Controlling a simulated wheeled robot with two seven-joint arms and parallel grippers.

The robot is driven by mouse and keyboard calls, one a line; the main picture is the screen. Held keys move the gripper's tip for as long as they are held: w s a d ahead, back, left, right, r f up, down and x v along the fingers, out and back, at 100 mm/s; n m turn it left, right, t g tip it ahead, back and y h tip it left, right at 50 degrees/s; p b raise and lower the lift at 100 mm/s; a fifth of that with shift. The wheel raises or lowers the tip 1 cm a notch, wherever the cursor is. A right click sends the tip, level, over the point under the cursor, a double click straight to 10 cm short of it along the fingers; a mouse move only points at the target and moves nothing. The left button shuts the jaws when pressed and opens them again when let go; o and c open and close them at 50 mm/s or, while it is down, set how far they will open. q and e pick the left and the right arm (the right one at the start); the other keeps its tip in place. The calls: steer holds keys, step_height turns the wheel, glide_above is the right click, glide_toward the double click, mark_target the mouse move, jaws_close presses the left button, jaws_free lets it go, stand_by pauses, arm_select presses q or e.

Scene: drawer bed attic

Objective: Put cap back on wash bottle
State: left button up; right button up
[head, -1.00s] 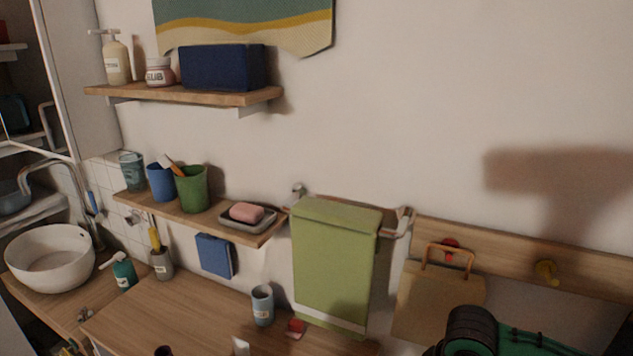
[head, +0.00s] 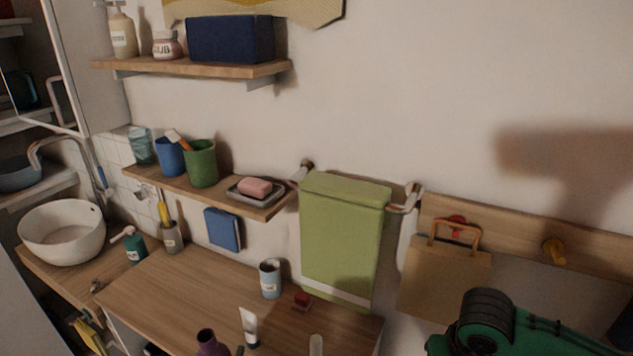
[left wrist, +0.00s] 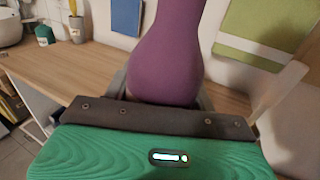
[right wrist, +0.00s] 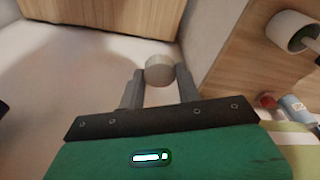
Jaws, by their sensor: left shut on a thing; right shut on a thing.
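The purple wash bottle (head: 208,345) shows at the bottom edge of the head view, with a dark open mouth and no cap on it. It fills the middle of the left wrist view (left wrist: 167,60), where its top is cut off. My left gripper (left wrist: 164,92) is shut around the bottle's lower body, which partly hides the fingers. A small pale round cap (right wrist: 159,69) is between the fingertips of my right gripper (right wrist: 160,75), which is shut on it. The cap and the right fingertips do not show in the head view.
A wooden counter (head: 170,295) holds a white tube (head: 249,328), a blue-grey cup (head: 270,279) and a small red item (head: 303,300). A green towel (head: 343,235) hangs behind. A shelf (head: 270,208) with cups and soap overhangs the counter. A white basin (head: 62,235) stands left.

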arm_select(q)
steer(key=w+d+r+m+g+h, duration=0.4)
steer(key=w+d+r+m+h, duration=0.2)
steer(key=h, duration=0.5)
steer(key=shift+w+d+m+h, duration=0.3)
steer(key=shift+w+d+m, duration=0.35)
steer(key=shift+d+m, duration=0.3)
stand_by(0.5)
arm_select(e)
steer(key=w+a+r+n+y, duration=0.1)
steer(key=a+r+n, duration=0.4)
steer(key=a+r, duration=0.8)
steer(key=w+a+r+n, duration=0.1)
steer(key=a+r+n, duration=0.4)
steer(key=a+r, duration=0.8)
steer(key=w+a+f, duration=0.1)
steer(key=w+a, duration=0.2)
steer(key=a, duration=0.6)
steer(key=shift+w+a+g, duration=0.3)
steer(key=shift+w, duration=0.1)
